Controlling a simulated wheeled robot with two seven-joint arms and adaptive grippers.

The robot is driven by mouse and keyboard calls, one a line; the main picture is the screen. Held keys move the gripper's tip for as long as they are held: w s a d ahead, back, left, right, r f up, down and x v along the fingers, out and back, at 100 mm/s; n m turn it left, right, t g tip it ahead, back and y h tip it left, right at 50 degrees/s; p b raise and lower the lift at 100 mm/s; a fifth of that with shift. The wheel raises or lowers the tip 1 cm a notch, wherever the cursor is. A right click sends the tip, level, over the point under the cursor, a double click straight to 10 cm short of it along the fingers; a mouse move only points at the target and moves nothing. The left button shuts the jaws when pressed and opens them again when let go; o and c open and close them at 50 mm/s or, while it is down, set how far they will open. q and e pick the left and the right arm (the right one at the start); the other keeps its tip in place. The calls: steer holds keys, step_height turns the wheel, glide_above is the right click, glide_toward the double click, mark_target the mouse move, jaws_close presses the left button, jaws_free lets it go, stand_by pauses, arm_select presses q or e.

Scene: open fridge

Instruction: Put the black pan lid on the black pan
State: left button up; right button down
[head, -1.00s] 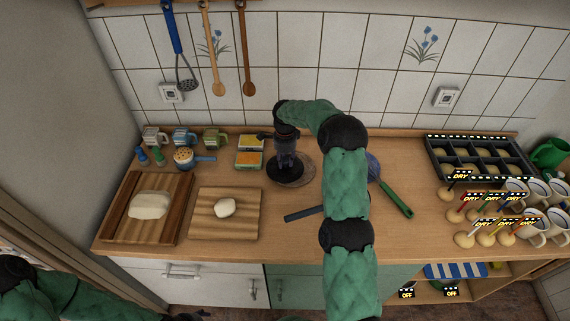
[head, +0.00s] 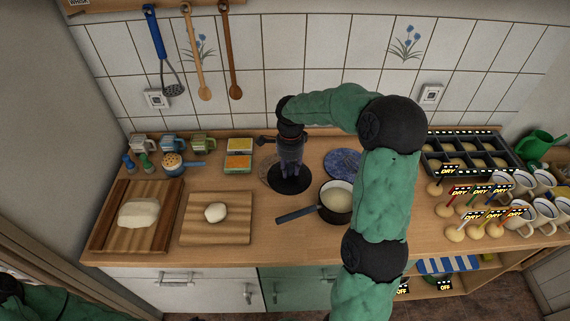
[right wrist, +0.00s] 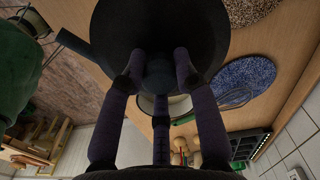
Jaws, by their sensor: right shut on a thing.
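The black pan lid (head: 290,181) is a dark round disc under my right gripper (head: 291,158). My right gripper is shut on the lid's knob; the right wrist view shows the fingers (right wrist: 160,75) around it and the dark lid (right wrist: 160,25) filling the top. The lid's height above the counter is hard to tell. The black pan (head: 322,211) stands right of the lid, uncovered, pale inside, its dark handle (head: 297,214) pointing left. My right forearm hides a bit of its right side. In the right wrist view the pan (right wrist: 147,104) is partly behind fingers and lid. My left gripper is out of view.
A speckled round mat (head: 270,172) lies behind the lid and a blue round mat (head: 342,162) behind the pan. Sponges (head: 239,154), a cutting board (head: 217,233) and a wooden tray (head: 100,235) are left. Mugs (head: 515,205) and a dark sectioned box (head: 432,163) are right.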

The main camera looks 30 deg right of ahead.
steer(key=shift+s+a+r, duration=0.1)
steer(key=shift+s+r, duration=0.1)
steer(key=shift+s, duration=0.3)
